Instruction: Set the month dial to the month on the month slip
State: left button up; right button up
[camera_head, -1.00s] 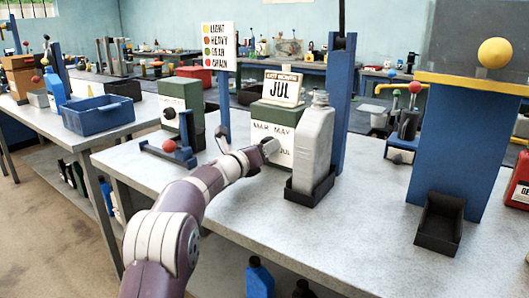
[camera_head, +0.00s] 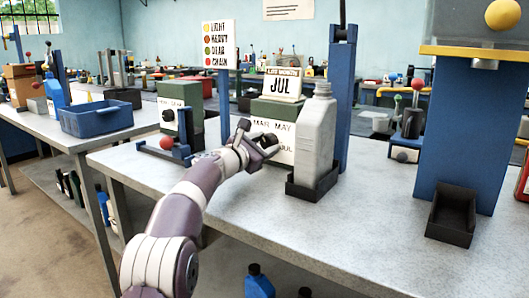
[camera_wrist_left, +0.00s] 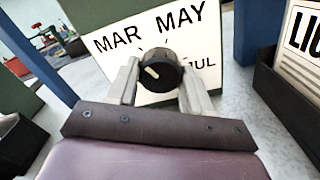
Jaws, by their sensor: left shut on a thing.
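The month slip (camera_head: 282,84), a cream card reading JUL, stands on top of a green box. The month dial's white face (camera_head: 283,128) is on the box's front; MAR, MAY and JUL are readable in the left wrist view (camera_wrist_left: 185,32), other labels hidden. My left gripper (camera_head: 268,142) is shut on the black dial knob (camera_wrist_left: 161,70), with one finger on each side. The knob's short white pointer mark lies on its left part, slanting toward the upper left, on MAR's side, away from JUL. My right gripper is out of view.
A grey bottle (camera_head: 315,138) in a black tray (camera_head: 310,186) stands close right of the dial. A blue post (camera_head: 224,110) and a red-knobbed blue stand (camera_head: 168,147) are to the left.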

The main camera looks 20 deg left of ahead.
pick_arm(q)
jog(key=m+b, duration=0.2)
jog(key=m, duration=0.3)
jog(key=shift+f+m+b, duration=0.15)
jog(key=shift+m+b, duration=0.15)
jog(key=m+b, duration=0.2)
jog(key=m, duration=0.3)
jog(key=m+b, duration=0.1)
jog(key=m, duration=0.4)
jog(key=shift+m, duration=0.4)
jog(key=m, duration=0.3)
jog(key=m+b, duration=0.1)
jog(key=m, duration=0.1)
jog(key=shift+r+m, duration=0.25)
jog(key=shift+m, duration=0.05)
jog(key=o, duration=1)
jog(key=shift+o, duration=0.2)
